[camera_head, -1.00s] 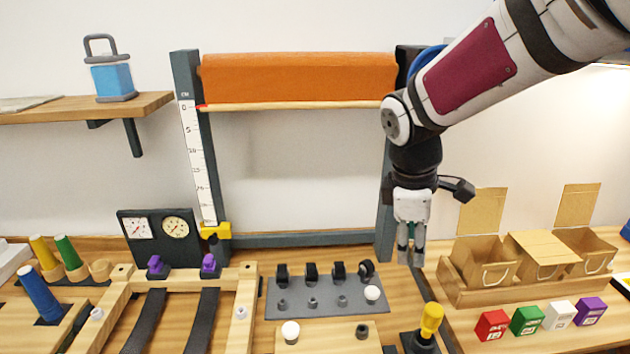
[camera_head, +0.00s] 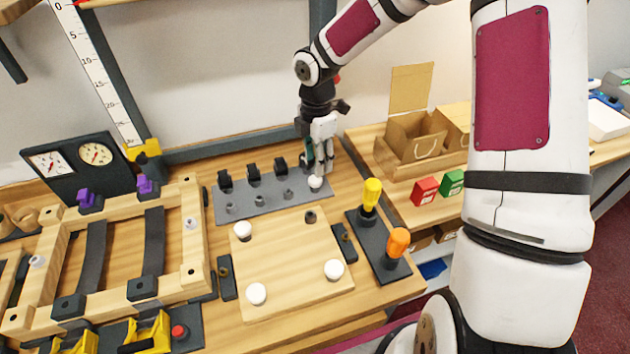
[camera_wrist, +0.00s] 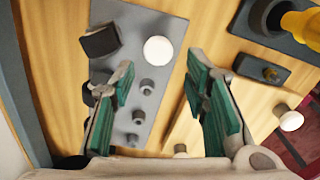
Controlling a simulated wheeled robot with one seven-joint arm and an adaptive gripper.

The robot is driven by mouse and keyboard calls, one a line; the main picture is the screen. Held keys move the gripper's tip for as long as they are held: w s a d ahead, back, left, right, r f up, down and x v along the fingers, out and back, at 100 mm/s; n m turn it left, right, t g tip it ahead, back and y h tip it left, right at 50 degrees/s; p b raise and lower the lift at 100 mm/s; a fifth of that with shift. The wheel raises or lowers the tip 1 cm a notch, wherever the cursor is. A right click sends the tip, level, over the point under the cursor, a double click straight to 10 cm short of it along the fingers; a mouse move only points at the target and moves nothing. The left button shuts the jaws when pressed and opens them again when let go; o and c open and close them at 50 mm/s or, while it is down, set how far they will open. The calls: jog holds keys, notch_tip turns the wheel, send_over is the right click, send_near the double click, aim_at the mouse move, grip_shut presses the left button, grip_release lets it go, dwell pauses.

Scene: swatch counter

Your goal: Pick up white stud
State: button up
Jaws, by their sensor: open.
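A white stud (camera_head: 315,182) with a round top sits at the right end of the grey rack plate (camera_head: 233,213). In the wrist view the same white stud (camera_wrist: 157,50) lies just beyond my fingertips, roughly between their lines. My gripper (camera_head: 318,165) is above and beside it, pointing down. In the wrist view my gripper's green-padded fingers (camera_wrist: 162,72) are spread apart with nothing between them. In the head view the gap between fingers and stud is too small to judge. Other white studs (camera_head: 243,231) (camera_head: 256,294) (camera_head: 333,270) stand on the wooden board (camera_head: 285,255).
Black clips (camera_head: 253,172) stand along the rack's back, with grey pegs (camera_head: 288,195) in front. Yellow (camera_head: 372,192) and orange (camera_head: 398,242) handled tools stand to the right. Cardboard boxes (camera_head: 412,138) are behind right. A wooden frame (camera_head: 194,235) lies left.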

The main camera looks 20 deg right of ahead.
aim_at(316, 179)
notch_tip(316, 179, down, 8)
jog(key=shift+w+f+p, duration=0.1)
jog(key=shift+p, duration=0.3)
jog(key=shift+c, duration=0.6)
jog(key=c, duration=0.5)
